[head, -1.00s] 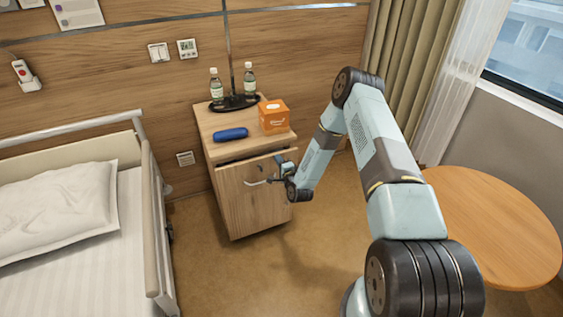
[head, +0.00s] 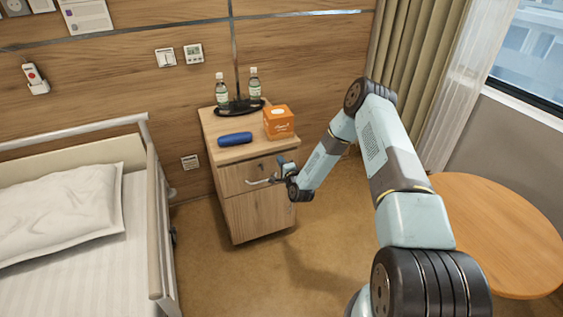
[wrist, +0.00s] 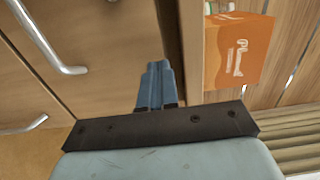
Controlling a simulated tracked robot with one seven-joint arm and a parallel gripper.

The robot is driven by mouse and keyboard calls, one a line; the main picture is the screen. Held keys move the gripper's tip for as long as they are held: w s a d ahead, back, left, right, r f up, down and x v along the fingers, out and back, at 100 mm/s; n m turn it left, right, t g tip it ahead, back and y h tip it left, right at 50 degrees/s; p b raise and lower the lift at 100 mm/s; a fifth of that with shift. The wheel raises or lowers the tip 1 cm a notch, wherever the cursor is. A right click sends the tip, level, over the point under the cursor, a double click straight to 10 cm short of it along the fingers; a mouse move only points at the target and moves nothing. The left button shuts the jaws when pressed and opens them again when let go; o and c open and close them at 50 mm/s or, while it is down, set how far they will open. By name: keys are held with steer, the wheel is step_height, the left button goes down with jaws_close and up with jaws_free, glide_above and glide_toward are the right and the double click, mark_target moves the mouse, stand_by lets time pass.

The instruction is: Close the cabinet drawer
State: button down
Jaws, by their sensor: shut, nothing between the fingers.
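The bedside cabinet (head: 262,215) is light wood. Its upper drawer (head: 235,178) has a metal bar handle (head: 262,181), and its front looks close to flush with the cabinet in the head view. I cannot tell whether a small gap is left. My gripper (head: 280,161) is at the right part of the drawer front, right of the handle. In the wrist view, the gripper's blue fingers (wrist: 155,75) are together and empty, pointing at the drawer front (wrist: 110,55) near its top edge. Whether they touch it is unclear.
A bed (head: 80,235) is at left, a round table (head: 500,225) at right. The floor in front is clear.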

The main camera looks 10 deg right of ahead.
steer(key=v, duration=1.2)
steer(key=w+d+r+n+g, duration=0.15)
steer(key=r+n, duration=0.25)
steer(key=r, duration=0.5)
steer(key=w+d+r+n+g, duration=0.1)
steer(key=w+r+n+g, duration=0.25)
steer(key=r, duration=0.45)
steer(key=s+d+r+n+g+h, duration=0.1)
steer(key=s+d+r+n+h, duration=0.1)
steer(key=s+r, duration=0.45)
steer(key=s+d+r+n+g+h, duration=0.1)
steer(key=s+d+r, duration=0.15)
steer(key=r, duration=0.75)
steer(key=s+d+r+n+g+h, duration=0.1)
steer(key=s+r+n+h, duration=0.1)
steer(key=s+r, duration=0.5)
steer(key=s+r+g, duration=0.1)
steer(key=s+r, duration=0.2)
steer(key=s, duration=0.7)
steer(key=s+d+r+n+g, duration=0.1)
steer(key=s+r, duration=0.3)
steer(key=s, duration=0.6)
steer(key=s+d+r+n+g, duration=0.1)
steer(key=s+r, duration=0.3)
steer(key=s, duration=0.6)
steer(key=shift+s+d+r+g, duration=0.2)
steer(key=shift+r+g, duration=0.05)
steer(key=shift+g, duration=0.05)
steer(key=c, duration=1.8)
jaws_free()
